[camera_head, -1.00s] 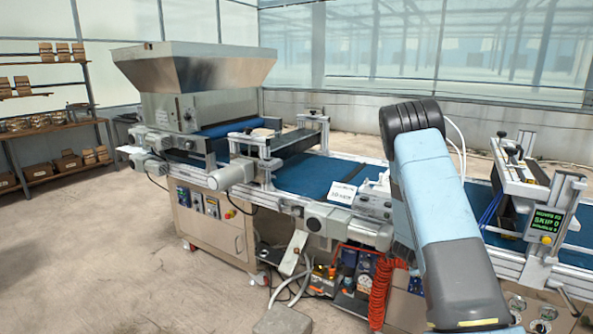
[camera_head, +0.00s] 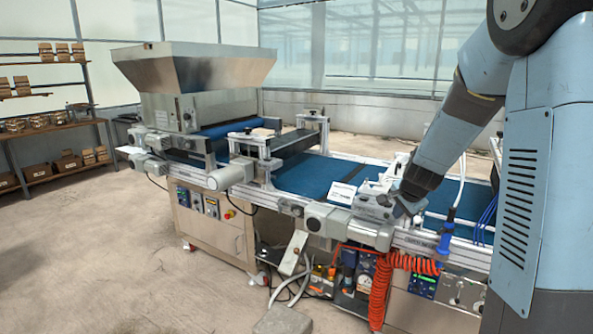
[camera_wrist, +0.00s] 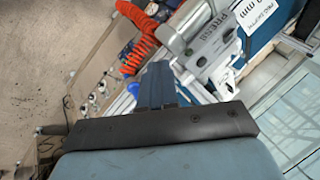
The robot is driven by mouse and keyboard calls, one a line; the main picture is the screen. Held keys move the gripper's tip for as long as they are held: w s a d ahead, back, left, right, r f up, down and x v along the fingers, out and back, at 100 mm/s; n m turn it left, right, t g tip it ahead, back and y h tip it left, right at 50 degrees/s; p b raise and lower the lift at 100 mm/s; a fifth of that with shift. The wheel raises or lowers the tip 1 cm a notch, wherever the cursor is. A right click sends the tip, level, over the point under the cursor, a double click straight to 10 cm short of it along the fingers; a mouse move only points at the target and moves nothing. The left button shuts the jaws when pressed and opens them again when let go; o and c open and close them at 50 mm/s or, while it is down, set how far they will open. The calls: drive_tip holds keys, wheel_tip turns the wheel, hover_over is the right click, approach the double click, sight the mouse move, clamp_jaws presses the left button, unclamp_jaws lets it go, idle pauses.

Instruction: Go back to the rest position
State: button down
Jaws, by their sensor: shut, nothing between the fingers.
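My gripper (camera_wrist: 158,84) shows in the wrist view as two dark fingers pressed together, shut and empty. It points toward the side of the seeder line, near a grey metal unit (camera_wrist: 208,48) with printed lettering. In the head view my arm comes down from the upper right, and its dark lower end is close to the conveyor frame at the right of centre. The fingers are too small there to make out, and I cannot tell whether they touch anything.
The seeder line has a steel hopper (camera_head: 195,68) at the left and a blue belt (camera_head: 305,176). An orange coiled hose (camera_head: 380,290) hangs at its front; it also shows in the wrist view (camera_wrist: 140,38). Shelves (camera_head: 55,120) stand far left. The floor (camera_head: 110,260) at front left is clear.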

drive_tip(key=s+a+r+n+y, duration=0.1)
drive_tip(key=s+a+r+n, duration=0.2)
drive_tip(key=s+r, duration=0.35)
drive_tip(key=s+a+r+n, duration=0.25)
drive_tip(key=s+r, duration=0.25)
drive_tip(key=s, duration=0.3)
drive_tip(key=s+r+n, duration=0.1)
drive_tip(key=s+n, duration=0.2)
drive_tip(key=s, duration=0.6)
drive_tip(key=s+r+n+g, duration=0.1)
drive_tip(key=s+n, duration=0.3)
drive_tip(key=s, duration=0.5)
drive_tip(key=shift+a+r+h, duration=0.35)
drive_tip(key=shift+r+h, duration=0.05)
drive_tip(key=shift+r, duration=0.3)
